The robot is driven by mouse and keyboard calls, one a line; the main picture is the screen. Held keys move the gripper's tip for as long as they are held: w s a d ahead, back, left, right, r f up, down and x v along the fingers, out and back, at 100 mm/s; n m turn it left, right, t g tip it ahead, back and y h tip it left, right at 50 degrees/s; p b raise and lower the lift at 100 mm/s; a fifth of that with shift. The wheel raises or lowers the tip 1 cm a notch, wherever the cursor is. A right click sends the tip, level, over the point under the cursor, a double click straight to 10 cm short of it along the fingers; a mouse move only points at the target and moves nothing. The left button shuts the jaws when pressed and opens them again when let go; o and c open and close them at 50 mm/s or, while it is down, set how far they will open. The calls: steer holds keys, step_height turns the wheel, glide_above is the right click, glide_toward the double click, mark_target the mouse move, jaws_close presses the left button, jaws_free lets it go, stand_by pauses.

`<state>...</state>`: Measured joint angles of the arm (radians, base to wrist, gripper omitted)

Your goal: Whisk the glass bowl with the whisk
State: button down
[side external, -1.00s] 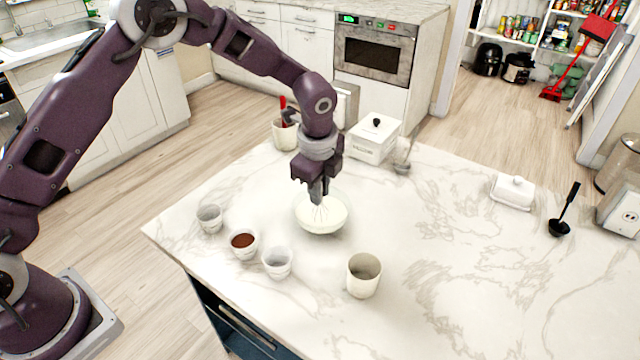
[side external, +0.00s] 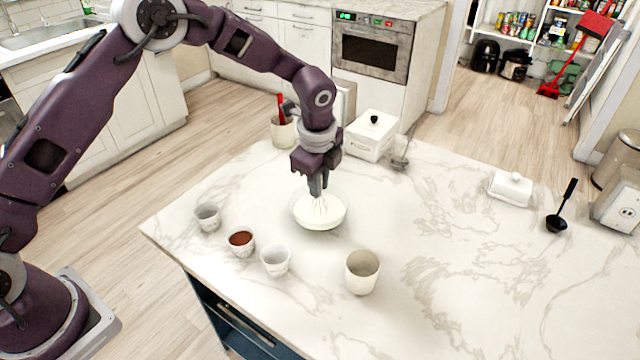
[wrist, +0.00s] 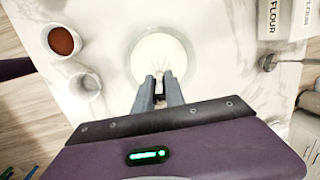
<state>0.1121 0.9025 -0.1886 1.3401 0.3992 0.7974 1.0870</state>
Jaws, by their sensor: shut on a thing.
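The glass bowl (side external: 320,222) stands on the marble countertop with white contents in it. It also shows in the wrist view (wrist: 133,58), in front of my fingers. My gripper (side external: 317,191) is above the bowl, pointing down, and is shut on the whisk (side external: 320,204). The whisk's pale wires reach down into the bowl over the white contents. In the wrist view the wires (wrist: 160,72) spread out just beyond my gripper (wrist: 160,98). The whisk's handle is mostly hidden by the fingers.
Small cups stand left of the bowl, one with red-brown contents (side external: 241,241). An empty beige cup (side external: 362,273) stands in front. Behind are a utensil crock (side external: 284,132) and a white flour box (side external: 370,137). A butter dish (side external: 510,189) and black ladle (side external: 558,222) lie right. The right countertop is mostly clear.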

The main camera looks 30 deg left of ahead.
steer(key=shift+s+d+r, duration=0.1)
steer(key=shift+s+r, duration=0.1)
steer(key=shift+r, duration=0.9)
steer(key=shift+s+d+r, duration=0.15)
steer(key=shift+s+r, duration=0.05)
steer(key=shift+r, duration=0.95)
steer(key=shift+s+d+r, duration=0.1)
steer(key=shift+s+r, duration=0.1)
steer(key=shift+r, duration=0.9)
steer(key=shift+r, duration=2.5)
